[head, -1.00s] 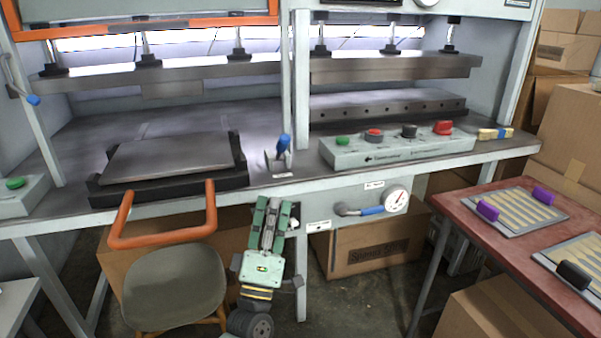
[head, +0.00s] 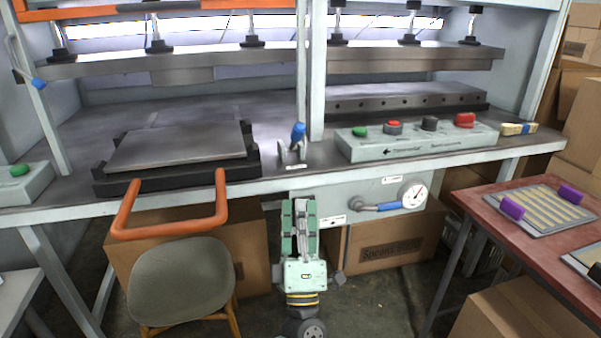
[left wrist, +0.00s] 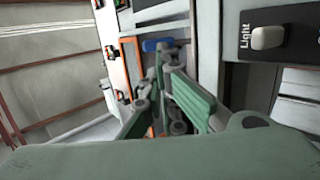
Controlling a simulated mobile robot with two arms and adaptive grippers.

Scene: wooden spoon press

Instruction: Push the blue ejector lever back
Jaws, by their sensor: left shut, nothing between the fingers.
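A small lever with a blue handle (head: 298,132) stands roughly upright on the bench's front edge, beside the middle post. A label too small to read is below it. My left gripper (head: 300,203), green and grey, is shut and empty. In the head view it appears below the lever, in front of the bench edge, apart from it. The left wrist view shows the gripper's fingers pointing away, with a blue handle (left wrist: 158,45) beyond the tips; I cannot tell which one. My right gripper is not in view.
A blue-handled valve (head: 378,207) and gauge (head: 413,195) are on the front panel to the right. A control box (head: 415,145) stands on the bench. An orange-armed chair (head: 180,280) is left of my gripper. A red table (head: 487,200) is at right.

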